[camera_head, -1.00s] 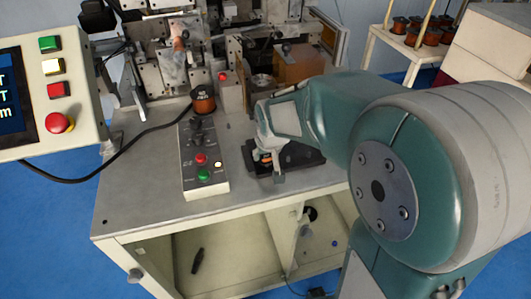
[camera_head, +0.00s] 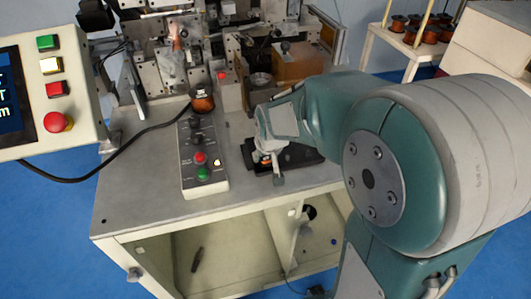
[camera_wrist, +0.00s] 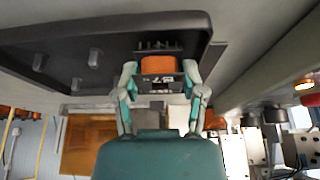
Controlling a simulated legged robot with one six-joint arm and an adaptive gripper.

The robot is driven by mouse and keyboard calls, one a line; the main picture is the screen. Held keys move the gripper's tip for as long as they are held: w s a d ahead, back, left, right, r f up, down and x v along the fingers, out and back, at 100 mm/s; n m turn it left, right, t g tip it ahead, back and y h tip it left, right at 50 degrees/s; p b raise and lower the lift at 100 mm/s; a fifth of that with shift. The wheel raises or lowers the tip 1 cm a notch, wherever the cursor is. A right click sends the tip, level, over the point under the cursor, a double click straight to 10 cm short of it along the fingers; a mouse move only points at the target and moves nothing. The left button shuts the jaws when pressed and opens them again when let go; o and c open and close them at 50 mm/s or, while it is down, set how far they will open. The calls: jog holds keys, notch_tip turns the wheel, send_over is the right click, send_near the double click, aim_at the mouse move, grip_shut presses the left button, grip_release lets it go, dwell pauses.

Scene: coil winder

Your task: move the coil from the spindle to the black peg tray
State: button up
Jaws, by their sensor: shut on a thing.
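The coil (camera_wrist: 158,65), orange with a dark labelled end, sits between the two fingers of my gripper (camera_wrist: 160,72) in the wrist view, which is upside down. My gripper is shut on it. The black peg tray (camera_wrist: 60,45) fills the upper part of that view, with several short pegs. In the head view, my gripper (camera_head: 267,160) is at the left part of the black peg tray (camera_head: 310,157), with a bit of orange coil showing between the fingers. I cannot tell whether the coil touches the tray or a peg. My arm hides part of the tray.
A control box (camera_head: 204,160) with buttons stands just left of the tray. Another copper coil (camera_head: 203,102) stands behind that box. The winder (camera_head: 200,50) lines the table's back. A rack with several coils (camera_head: 420,32) is at the back right. The table's front left is clear.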

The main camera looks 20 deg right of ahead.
jog(key=shift+f, duration=0.35)
jog(key=o, duration=1.1)
jog(key=shift+o, duration=0.2)
jog(key=shift+r, duration=0.15)
jog(key=v, duration=1.1)
jog(key=shift+s+r, duration=0.2)
jog(key=shift+r, duration=0.1)
jog(key=shift+s, duration=0.1)
jog(key=s+r+t, duration=0.1)
jog(key=s, duration=1.5)
jog(key=shift+r, duration=0.25)
